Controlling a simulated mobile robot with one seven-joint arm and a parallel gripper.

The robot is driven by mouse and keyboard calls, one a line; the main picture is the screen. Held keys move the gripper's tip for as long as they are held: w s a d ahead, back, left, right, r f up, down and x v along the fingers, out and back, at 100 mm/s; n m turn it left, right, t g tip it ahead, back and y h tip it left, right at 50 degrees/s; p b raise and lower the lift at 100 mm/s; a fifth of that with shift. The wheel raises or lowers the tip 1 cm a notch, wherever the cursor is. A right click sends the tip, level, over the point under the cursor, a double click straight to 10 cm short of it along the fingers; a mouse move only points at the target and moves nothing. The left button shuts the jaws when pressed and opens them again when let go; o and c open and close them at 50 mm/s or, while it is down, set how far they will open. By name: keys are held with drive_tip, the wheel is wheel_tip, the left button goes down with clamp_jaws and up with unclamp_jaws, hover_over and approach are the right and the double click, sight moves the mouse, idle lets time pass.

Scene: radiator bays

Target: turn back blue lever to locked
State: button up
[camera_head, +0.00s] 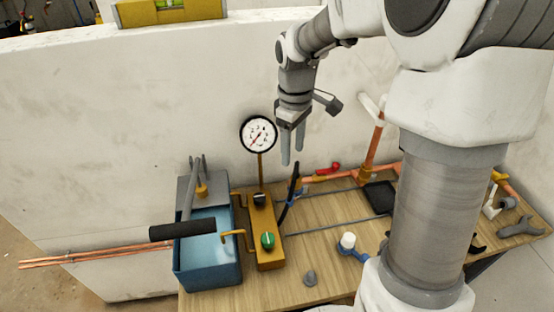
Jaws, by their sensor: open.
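A small blue piece (352,252), which looks like the blue lever, lies low on the wooden board beside a white round knob (348,240). It is partly hidden by my arm at its right, so I cannot tell its angle or whether it is locked. My gripper (292,160) hangs fingers down, open and empty, in front of the white wall. It is up and to the left of the blue piece in the picture, apart from it, and just right of the pressure gauge.
A pressure gauge (258,134) stands on a brass block (266,232) beside a blue tank (207,262) with a black-gripped handle (182,231). A red lever (328,169) sits near copper pipes (374,140).

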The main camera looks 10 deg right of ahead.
sight(290, 199)
wheel_tip(290, 199, down, 18)
drive_tip(key=shift+w+r+b, duration=0.1)
drive_tip(key=shift+r+b, duration=0.1)
drive_tip(key=shift+b, duration=0.15)
clamp_jaws()
idle(0.4)
idle(1.2)
